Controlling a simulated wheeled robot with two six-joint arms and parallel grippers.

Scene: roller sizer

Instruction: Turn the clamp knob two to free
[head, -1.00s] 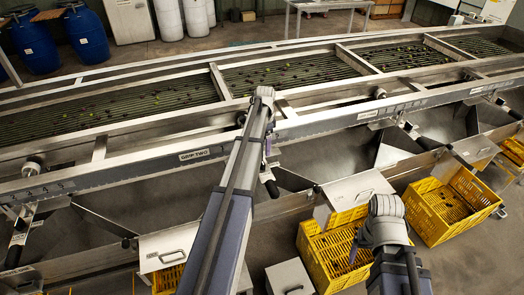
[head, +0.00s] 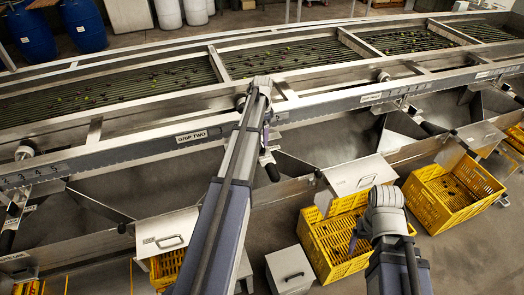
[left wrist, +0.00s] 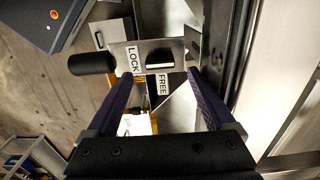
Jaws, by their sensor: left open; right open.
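The clamp knob (left wrist: 90,63) is a black rounded handle in the left wrist view, pointing left from a metal plate. The plate carries a LOCK label (left wrist: 129,60) beside the knob and a FREE label (left wrist: 164,85) to the right and lower. My left gripper (left wrist: 160,77) is open, with its purple fingers either side of the labels; the knob lies beyond the left fingertip, not between the fingers. In the head view my left arm largely hides this clamp below the rail marked GRIP TWO (head: 192,137); a black handle (head: 272,172) shows there. My right gripper (head: 353,242) is partly hidden over a yellow crate.
The long sizer rail (head: 120,154) and roller bed run across the head view. Metal chutes and flaps (head: 360,175) lie below the rail. Yellow crates (head: 455,205) stand on the floor at the right, and a grey lidded box (head: 290,272) sits between the arms.

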